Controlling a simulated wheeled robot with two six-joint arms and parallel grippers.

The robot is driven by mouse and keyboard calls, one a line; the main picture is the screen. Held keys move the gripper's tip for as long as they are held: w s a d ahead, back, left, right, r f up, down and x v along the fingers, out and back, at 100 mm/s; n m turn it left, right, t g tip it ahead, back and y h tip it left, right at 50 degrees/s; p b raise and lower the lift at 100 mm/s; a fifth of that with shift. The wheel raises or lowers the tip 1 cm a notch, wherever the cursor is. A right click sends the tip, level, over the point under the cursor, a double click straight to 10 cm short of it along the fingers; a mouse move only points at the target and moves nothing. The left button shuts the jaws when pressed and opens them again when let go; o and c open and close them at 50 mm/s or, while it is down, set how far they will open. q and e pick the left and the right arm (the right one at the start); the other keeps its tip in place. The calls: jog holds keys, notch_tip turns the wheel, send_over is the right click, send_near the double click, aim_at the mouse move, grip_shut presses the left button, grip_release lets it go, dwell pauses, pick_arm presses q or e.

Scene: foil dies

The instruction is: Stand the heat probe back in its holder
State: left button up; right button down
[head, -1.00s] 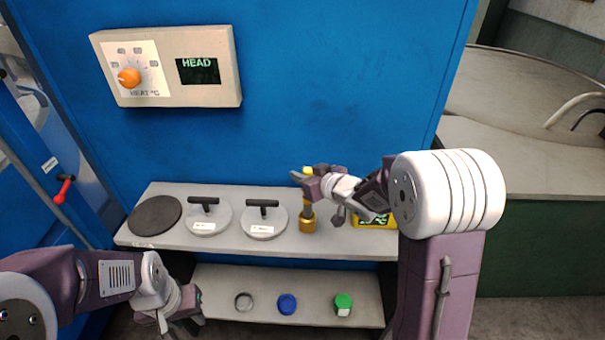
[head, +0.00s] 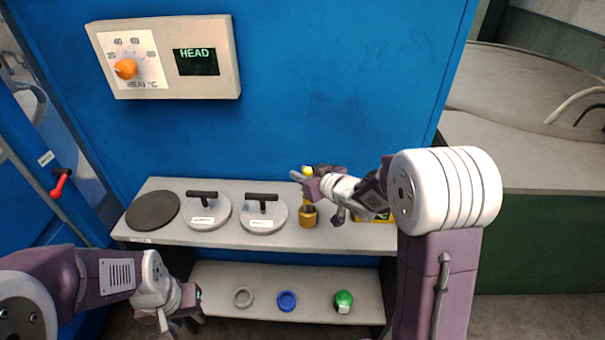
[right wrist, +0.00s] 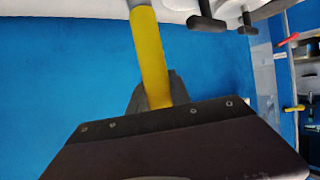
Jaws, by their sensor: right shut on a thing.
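The heat probe has a yellow handle; its top (head: 308,171) shows above my right gripper (head: 306,178) in the head view. My right gripper is shut on the handle. In the right wrist view the yellow handle (right wrist: 150,60) runs between the dark fingers, with a grey shaft beyond it. The brass-coloured holder (head: 308,217) stands on the upper shelf directly below the gripper. The probe is about upright over the holder; whether its tip is inside is too small to tell. My left gripper (head: 182,324) hangs low at the left, away from the probe; its fingers are unclear.
On the upper shelf (head: 170,236) are a dark disc (head: 153,210), two handled grey discs (head: 207,213) (head: 263,216) and a yellow device (head: 379,216) partly behind my right arm. The lower shelf holds a grey ring (head: 242,297), blue cap (head: 287,301) and green-capped jar (head: 343,300).

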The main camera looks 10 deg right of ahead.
jog(key=shift+f+b, duration=0.9)
jog(key=shift+f, duration=0.3)
jog(key=c, duration=1.1)
grip_release()
jog(key=shift+s, duration=0.1)
jog(key=p+v, duration=0.1)
jog(key=v, duration=0.7)
jog(key=shift+s+d+r, duration=0.15)
jog(key=shift+s+d, duration=0.05)
jog(key=shift+s, duration=0.15)
